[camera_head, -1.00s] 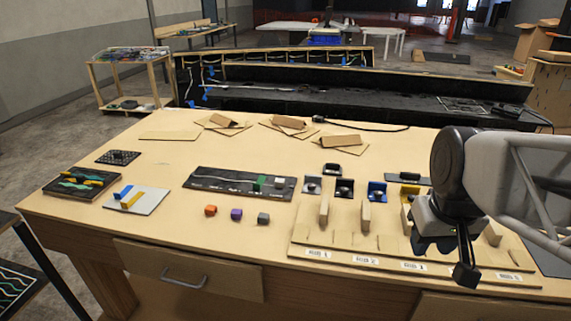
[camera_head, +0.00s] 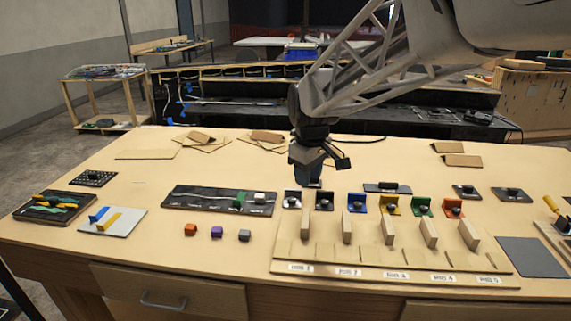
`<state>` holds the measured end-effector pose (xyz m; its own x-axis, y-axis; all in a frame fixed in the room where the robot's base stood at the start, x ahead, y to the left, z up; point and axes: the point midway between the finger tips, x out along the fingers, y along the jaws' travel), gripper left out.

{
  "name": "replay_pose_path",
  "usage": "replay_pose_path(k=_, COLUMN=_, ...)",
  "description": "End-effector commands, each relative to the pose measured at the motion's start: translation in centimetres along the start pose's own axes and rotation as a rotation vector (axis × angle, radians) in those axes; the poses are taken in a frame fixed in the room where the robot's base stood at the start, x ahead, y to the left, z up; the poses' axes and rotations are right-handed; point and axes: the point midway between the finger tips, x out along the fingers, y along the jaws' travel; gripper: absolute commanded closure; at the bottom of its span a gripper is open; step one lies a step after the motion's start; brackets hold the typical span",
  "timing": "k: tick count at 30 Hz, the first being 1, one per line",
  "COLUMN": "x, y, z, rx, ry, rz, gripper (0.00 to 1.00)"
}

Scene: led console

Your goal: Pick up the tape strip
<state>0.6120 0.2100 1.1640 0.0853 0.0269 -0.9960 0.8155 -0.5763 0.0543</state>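A blue strip (camera_head: 98,215) and a yellow strip (camera_head: 108,222) sit side by side on a pale plate (camera_head: 131,218) at the left of the table. Either could be the tape strip; I cannot tell which is meant. My gripper (camera_head: 306,181) points down over the middle of the table, behind the coloured brackets and well to the right of the strips. Its fingers are dark and small, so I cannot see whether they are open.
Orange, purple and grey cubes (camera_head: 217,232) lie in front of a long black panel (camera_head: 180,196). A wooden rack (camera_head: 290,253) with upright blocks and several coloured brackets (camera_head: 357,204) stands at centre right. A dark tray with coloured strips (camera_head: 22,213) lies far left.

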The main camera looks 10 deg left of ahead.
Motion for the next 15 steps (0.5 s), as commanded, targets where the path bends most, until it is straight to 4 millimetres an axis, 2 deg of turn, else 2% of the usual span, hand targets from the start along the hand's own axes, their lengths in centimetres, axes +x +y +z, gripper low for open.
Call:
replay_pose_path(k=1, x=0.7, y=0.0, z=-1.8, rx=-0.038, ry=-0.006, rz=-0.006, gripper=0.64)
replay_pose_path(k=8, x=3.2, y=-0.5, z=-9.0, rx=-0.213, ry=-0.021, rz=-0.026, gripper=0.64)
replay_pose_path(k=15, x=6.7, y=-1.9, z=-16.4, rx=-0.397, ry=-0.037, rz=-0.049, gripper=0.64)
